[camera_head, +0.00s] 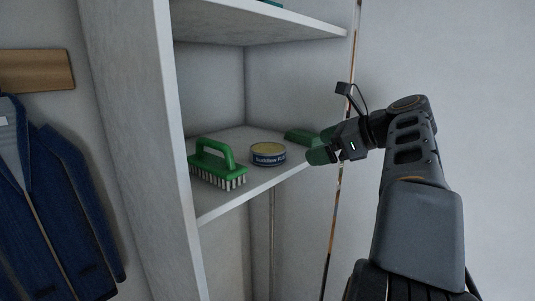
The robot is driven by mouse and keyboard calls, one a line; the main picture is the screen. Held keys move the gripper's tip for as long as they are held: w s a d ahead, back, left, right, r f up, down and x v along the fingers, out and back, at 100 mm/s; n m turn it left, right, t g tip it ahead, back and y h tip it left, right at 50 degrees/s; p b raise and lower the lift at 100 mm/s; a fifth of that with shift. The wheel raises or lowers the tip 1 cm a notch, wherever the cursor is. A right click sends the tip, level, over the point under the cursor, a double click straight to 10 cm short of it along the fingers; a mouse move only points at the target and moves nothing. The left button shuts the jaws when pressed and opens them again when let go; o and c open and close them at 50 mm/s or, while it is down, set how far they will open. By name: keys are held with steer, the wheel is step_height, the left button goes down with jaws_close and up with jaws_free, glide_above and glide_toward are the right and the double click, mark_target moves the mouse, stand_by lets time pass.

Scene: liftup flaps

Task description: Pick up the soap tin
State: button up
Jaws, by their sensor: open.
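The soap tin (269,155) is a low round tin with a blue lettered side and a yellowish top. It stands upright on the middle shelf, near its front edge and right of the brush. My gripper (299,147) is at the right side of the shelf, with two dark green fingers apart and pointing left toward the tin. It is open and empty, to the right of the tin. A small gap shows between the fingers and the tin, but how the fingers line up in depth is hard to tell.
A green scrubbing brush (217,165) with white bristles stands close left of the tin. The white shelf (235,200) has a cabinet wall (155,120) on its left and another shelf (255,27) above. A blue jacket (55,200) hangs at far left.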

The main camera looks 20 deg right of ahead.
step_height(320, 180, up, 2)
steer(key=a+m, duration=0.1)
steer(key=y, duration=0.1)
glide_toward(271, 148)
steer(key=x, duration=0.4)
steer(key=shift+w+f, duration=0.1)
steer(key=shift+f, duration=0.05)
steer(key=shift+x, duration=3.05)
steer(key=shift+a, duration=0.1)
steer(key=c, duration=0.8)
